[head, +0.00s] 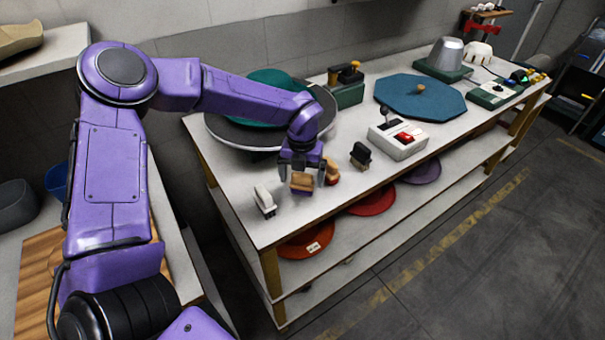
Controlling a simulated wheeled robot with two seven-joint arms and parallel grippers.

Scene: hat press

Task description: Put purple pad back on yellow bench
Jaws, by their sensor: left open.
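The purple pad (301,187), a small block with a tan wooden top and a purple base, is near the front left of the bench (235,205), which has a pale top and yellow wooden legs. My left gripper (302,175) points down over the pad, its fingers open and to either side of it. The pad looks to be at the bench top, but I cannot tell whether its base touches the surface. My right gripper is out of view.
A white-handled pad (265,200) is to the left. A red-and-wood pad (331,173) and a black pad (360,155) are to the right. A control box (398,138) and teal octagonal board (420,97) stand farther right. A round dark turntable (228,132) is behind.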

